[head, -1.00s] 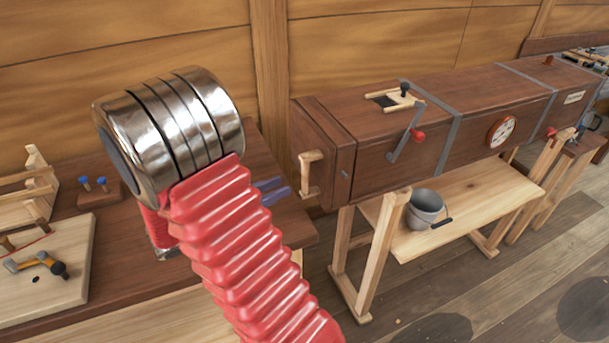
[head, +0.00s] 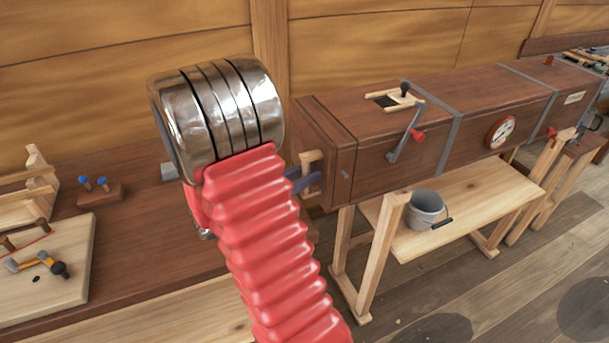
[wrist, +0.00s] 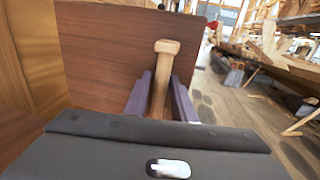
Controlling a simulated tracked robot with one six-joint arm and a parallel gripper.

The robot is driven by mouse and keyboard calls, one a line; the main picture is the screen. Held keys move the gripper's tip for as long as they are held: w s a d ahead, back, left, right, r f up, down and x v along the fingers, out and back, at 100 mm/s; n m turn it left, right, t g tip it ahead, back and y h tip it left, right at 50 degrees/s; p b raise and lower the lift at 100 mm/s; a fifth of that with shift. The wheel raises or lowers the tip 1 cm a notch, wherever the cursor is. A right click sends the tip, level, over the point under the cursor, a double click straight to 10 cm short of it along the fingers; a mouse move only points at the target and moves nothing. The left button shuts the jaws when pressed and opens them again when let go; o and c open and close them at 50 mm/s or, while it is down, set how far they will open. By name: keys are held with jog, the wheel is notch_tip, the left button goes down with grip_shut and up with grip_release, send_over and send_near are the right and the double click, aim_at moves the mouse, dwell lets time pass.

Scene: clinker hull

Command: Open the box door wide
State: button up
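The long brown wooden box (head: 440,120) lies on a trestle stand. Its door (head: 312,135) at the left end looks shut; it fills much of the wrist view as a brown panel (wrist: 100,60). A pale wooden handle (head: 308,158) stands out from the door; it also shows in the wrist view (wrist: 165,62). My gripper (wrist: 161,80) is open, with one purple finger on each side of the handle and narrow gaps visible. In the head view my red-sleeved arm hides most of the gripper; a bluish finger (head: 304,181) shows by the handle.
A brown workbench (head: 130,240) at left carries a board with a hammer (head: 40,264) and a small block with blue-topped pegs (head: 98,190). A grey bucket (head: 425,208) stands on the shelf under the box. A red-knobbed lever (head: 405,135) hangs on the box front.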

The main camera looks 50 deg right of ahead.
jog(key=shift+c, duration=0.2)
grip_shut()
jog(key=shift+w, duration=0.1)
dwell(0.4)
